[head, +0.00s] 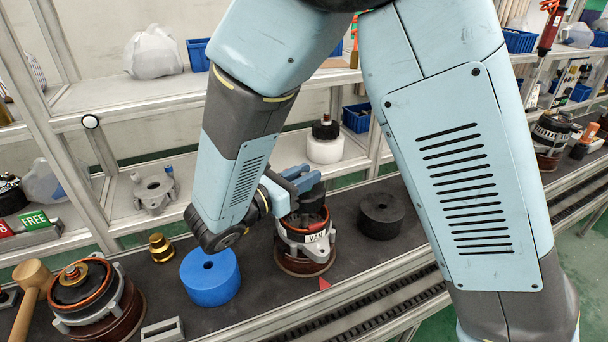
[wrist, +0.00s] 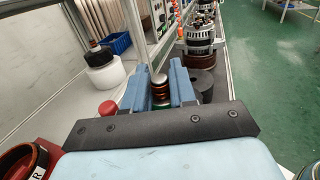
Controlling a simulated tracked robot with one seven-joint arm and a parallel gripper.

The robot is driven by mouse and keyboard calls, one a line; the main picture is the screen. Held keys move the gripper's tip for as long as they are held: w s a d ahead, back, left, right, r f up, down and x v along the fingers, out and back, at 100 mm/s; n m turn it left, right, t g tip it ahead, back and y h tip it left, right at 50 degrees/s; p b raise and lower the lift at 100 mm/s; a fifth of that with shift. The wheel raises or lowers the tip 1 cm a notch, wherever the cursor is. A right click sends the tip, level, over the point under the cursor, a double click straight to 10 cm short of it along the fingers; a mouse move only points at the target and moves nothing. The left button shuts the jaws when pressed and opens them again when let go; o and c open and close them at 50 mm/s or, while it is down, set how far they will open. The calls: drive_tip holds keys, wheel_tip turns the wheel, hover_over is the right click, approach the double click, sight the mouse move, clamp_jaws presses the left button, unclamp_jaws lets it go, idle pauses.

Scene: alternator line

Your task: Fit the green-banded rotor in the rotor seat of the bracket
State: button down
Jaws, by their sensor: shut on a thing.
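In the head view my gripper (head: 298,180) is over the bracket (head: 293,238), a grey casting with a "VAN" label and an orange-red ring, standing on a brown round base. A dark part under the fingers there looks like the held rotor, at or just above the bracket's opening. The rotor seat is hidden, and I cannot tell whether the rotor is in it.
A blue disc (head: 210,277) stands left of the bracket and a black disc (head: 380,216) right of it. A brass part (head: 160,247), another alternator assembly (head: 97,300) and a mallet (head: 32,277) are further left. A white cylinder (head: 325,148) is on the shelf behind.

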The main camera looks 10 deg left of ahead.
drive_tip(key=shift+f, duration=3.55)
idle(1.3)
drive_tip(key=c, duration=0.8)
unclamp_jaws()
drive_tip(key=shift+c, duration=0.2)
drive_tip(key=shift+f, duration=0.1)
drive_tip(key=v, duration=1.3)
drive_tip(key=shift+s+a, duration=0.25)
drive_tip(key=shift+a, duration=0.05)
